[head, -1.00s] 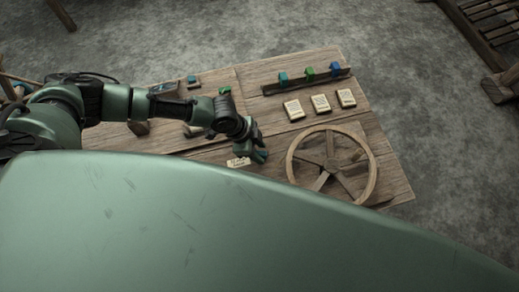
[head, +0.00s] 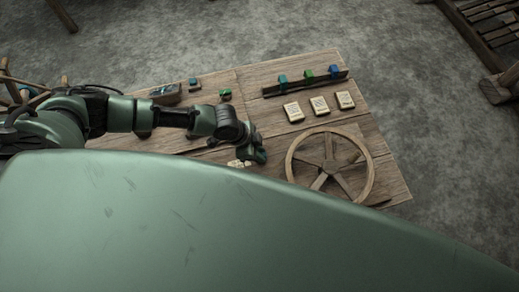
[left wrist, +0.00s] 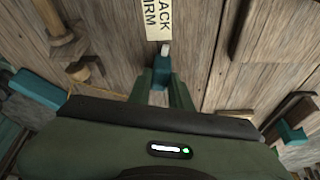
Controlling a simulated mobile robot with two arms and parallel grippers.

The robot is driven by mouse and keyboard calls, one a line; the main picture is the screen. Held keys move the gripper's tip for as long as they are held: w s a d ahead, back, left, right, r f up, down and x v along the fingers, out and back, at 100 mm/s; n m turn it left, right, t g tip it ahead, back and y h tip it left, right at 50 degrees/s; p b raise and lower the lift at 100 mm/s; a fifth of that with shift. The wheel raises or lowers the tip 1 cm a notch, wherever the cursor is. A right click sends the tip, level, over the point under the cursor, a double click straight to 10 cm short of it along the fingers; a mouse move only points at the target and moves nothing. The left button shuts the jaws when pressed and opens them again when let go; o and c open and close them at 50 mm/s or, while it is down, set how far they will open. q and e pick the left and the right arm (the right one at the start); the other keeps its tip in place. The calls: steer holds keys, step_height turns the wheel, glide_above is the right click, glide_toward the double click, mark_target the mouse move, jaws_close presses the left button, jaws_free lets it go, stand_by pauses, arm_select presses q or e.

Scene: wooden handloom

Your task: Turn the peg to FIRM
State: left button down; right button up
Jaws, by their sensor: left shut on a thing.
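My left gripper (head: 256,157) is low over the wooden bench, beside a small pale label (head: 238,163) that it partly covers. In the left wrist view my left gripper (left wrist: 162,88) is shut on the peg (left wrist: 162,66), of which a blue-teal part and a pale tip show between the fingers. The pale tip points toward the label (left wrist: 156,18), where "ACK" and "IRM" can be read; the rest is cut off. Most of the peg is hidden by the fingers. My right gripper is not in view.
A spoked wooden wheel (head: 367,180) stands right of the gripper. Behind it are several pale cards (head: 319,105) and a dark rack (head: 280,90) with teal, green and blue pieces. A green block (head: 225,94) lies further back.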

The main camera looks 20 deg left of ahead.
arm_select(q)
steer(key=n+p, duration=0.2)
steer(key=p, duration=0.1)
steer(key=n+t+p, duration=0.1)
steer(key=p, duration=0.1)
steer(key=shift+s+r+n+y, duration=0.2)
steer(key=shift+r+n+y, duration=0.05)
steer(key=shift+n+y, duration=0.15)
steer(key=shift+w+d+f+n+t+y+p, duration=0.1)
steer(key=shift+n+t+y+p, duration=0.15)
steer(key=shift+n+p, duration=0.45)
steer(key=shift+f+n+t+y+p, duration=0.15)
steer(key=shift+n+t+p, duration=0.1)
steer(key=shift+n+p, duration=0.4)
steer(key=c, duration=1.3)
jaws_free()
steer(key=shift+c, duration=0.2)
steer(key=shift+o, duration=0.3)
